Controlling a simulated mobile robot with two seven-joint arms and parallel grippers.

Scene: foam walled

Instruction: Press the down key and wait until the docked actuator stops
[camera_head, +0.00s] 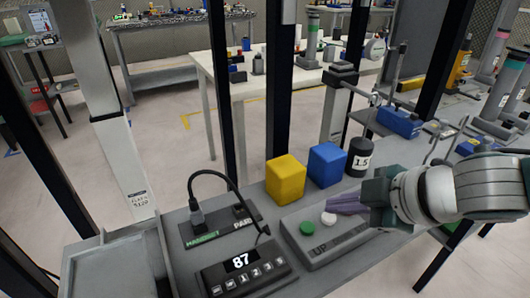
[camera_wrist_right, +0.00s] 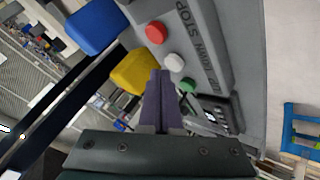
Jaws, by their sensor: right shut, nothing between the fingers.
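The grey key box (camera_head: 335,250) lies on the bench with a green key (camera_head: 307,228) by the word UP and a white key (camera_head: 328,218). In the wrist view the white key (camera_wrist_right: 175,62) is by the word DOWN, between the green key (camera_wrist_right: 188,85) and the red STOP key (camera_wrist_right: 157,32). My right gripper (camera_head: 338,207) is shut and empty, its purple fingertips close beside the white key. I cannot tell if they touch it. The gripper hides the red key in the head view. I cannot tell which thing is the docked actuator. My left gripper is out of view.
A black display box (camera_head: 240,262) reads 87. Behind it a cable loops from a panel marked HANDSET and PAIR (camera_head: 215,224). A yellow block (camera_head: 286,178), a blue block (camera_head: 326,164) and a dark 1.5 weight (camera_head: 359,158) stand behind the key box. A white column (camera_head: 126,165) stands left.

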